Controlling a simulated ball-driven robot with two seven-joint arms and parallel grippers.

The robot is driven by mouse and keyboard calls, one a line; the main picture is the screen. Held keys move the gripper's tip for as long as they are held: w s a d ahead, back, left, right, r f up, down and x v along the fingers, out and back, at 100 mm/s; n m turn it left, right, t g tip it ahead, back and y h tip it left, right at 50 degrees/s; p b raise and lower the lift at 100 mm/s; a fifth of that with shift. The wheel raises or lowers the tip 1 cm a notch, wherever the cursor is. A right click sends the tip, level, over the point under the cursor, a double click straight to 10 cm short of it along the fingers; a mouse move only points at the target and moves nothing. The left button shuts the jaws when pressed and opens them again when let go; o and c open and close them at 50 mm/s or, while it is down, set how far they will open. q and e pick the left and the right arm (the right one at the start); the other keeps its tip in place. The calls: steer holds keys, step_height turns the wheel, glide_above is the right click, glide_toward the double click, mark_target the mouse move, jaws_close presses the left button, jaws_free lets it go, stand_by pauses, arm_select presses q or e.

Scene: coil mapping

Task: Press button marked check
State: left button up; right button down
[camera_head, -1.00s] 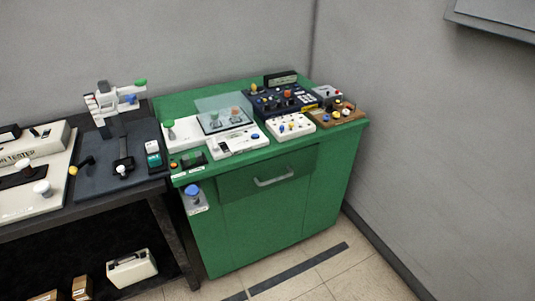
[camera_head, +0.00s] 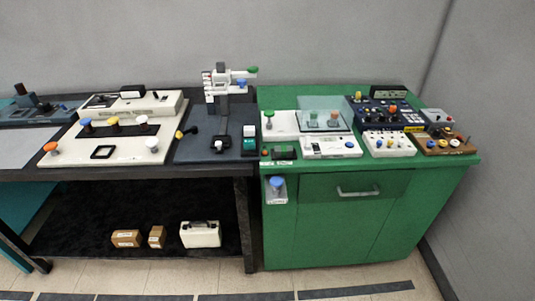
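No label reading "check" is legible at this size, so I cannot tell which button bears it. A small box with a blue button (camera_head: 276,182) is fixed to the front left of the green cabinet. On the cabinet top are a white panel with a blue knob (camera_head: 331,146), a white box with several coloured knobs (camera_head: 389,143), a dark blue control panel (camera_head: 386,113) and a brown box with knobs (camera_head: 445,142). A small dark panel with red and green buttons (camera_head: 278,153) sits at the cabinet's front left corner. Neither gripper is in view.
The green cabinet (camera_head: 330,235) stands against a dark workbench (camera_head: 244,215). On the bench are a white tester with several knobs (camera_head: 120,125) and a black stand with a white device (camera_head: 222,110). Boxes and a white case (camera_head: 200,234) lie on the lower shelf. Tiled floor in front is clear.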

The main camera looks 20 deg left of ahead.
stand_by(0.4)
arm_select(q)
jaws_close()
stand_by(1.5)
